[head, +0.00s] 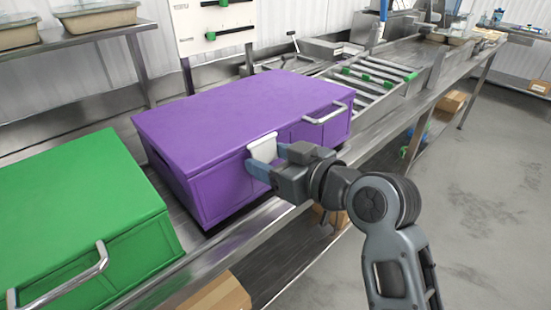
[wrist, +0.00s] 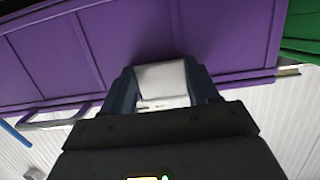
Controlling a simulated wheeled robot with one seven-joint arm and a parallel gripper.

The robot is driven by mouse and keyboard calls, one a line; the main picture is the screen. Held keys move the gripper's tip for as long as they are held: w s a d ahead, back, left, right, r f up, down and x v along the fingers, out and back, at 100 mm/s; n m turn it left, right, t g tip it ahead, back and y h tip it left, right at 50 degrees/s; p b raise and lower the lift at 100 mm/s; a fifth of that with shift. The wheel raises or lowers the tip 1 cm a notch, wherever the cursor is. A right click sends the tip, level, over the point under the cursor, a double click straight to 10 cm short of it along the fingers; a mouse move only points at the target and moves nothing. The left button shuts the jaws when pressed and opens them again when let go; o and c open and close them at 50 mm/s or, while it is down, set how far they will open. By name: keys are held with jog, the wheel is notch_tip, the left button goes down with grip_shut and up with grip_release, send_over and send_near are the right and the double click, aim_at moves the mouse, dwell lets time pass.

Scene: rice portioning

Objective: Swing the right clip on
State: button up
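A purple lidded box (head: 240,110) stands on the steel counter with its lid down. A white clip (head: 263,147) is at the front upper edge of the box, left of the metal handle (head: 325,113). My gripper (head: 265,160) is at the clip, with one blue-grey finger on each side of it. In the wrist view, the white clip (wrist: 162,82) fills the gap between the fingers of my gripper (wrist: 162,88), with no clear space at either side. The fingers hide the clip's side edges, and its lower end is partly hidden. No second clip shows.
A green box (head: 75,215) with a metal handle stands close on the left. A roller conveyor (head: 365,80) with green parts lies to the right behind. Shelves with containers are at the upper left. Cardboard boxes are below the counter. The floor at right is clear.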

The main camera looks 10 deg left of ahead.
jog(key=shift+o, duration=0.3)
jog(key=shift+s+d+f+g+p, duration=0.3)
jog(key=shift+s+f+p, duration=0.25)
jog(key=shift+f, duration=0.2)
jog(key=shift+p+v, duration=0.45)
jog(key=shift+v, duration=1.9)
jog(key=shift+d, duration=0.1)
